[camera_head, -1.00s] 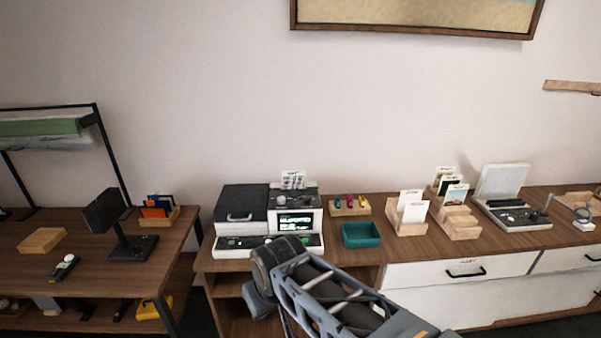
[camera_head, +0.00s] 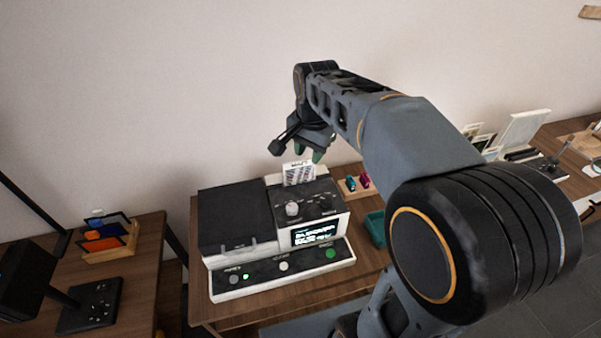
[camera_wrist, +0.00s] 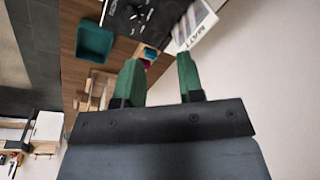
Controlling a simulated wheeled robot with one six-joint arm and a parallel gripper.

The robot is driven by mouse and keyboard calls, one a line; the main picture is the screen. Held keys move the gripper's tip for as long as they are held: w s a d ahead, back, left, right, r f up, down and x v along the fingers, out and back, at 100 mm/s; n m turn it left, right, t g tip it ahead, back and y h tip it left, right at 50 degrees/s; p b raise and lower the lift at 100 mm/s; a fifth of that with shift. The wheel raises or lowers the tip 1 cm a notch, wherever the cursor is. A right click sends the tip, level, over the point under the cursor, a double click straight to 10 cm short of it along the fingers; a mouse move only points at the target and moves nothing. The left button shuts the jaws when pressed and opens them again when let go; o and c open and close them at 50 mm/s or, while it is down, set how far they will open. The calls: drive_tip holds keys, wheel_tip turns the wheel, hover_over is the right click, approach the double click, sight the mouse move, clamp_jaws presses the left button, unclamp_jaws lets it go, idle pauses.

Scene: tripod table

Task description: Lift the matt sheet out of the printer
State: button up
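The printer (camera_head: 335,218) is a white and black machine on the wooden desk, with a lit display and a row of buttons along its front. A white sheet with small printed pictures (camera_head: 299,173) stands upright at the back of the printer. In the wrist view the sheet (camera_wrist: 197,27) reads "MATT" and lies just beyond the right finger. My gripper (camera_head: 308,155) is above and slightly behind the sheet, green fingers pointing down. In the wrist view my gripper (camera_wrist: 160,68) is open, with nothing held between the fingers. Whether a finger touches the sheet cannot be told.
A teal tray (camera_wrist: 95,42) and a wooden block with small colored items (camera_head: 352,187) are right of the printer. The wall (camera_head: 200,90) rises close behind. A side table with a card holder (camera_head: 108,240) stands at left. My arm hides part of the desk.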

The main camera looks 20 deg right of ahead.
drive_tip(key=w+r+m+g+p, duration=0.1)
drive_tip(key=w+r+m, duration=0.1)
drive_tip(key=w+m, duration=0.6)
hover_over(300, 161)
wheel_tip(300, 161, down, 8)
drive_tip(key=shift+g, duration=0.3)
drive_tip(key=shift+f+p, duration=0.5)
drive_tip(key=shift+f, duration=2.45)
clamp_jaws()
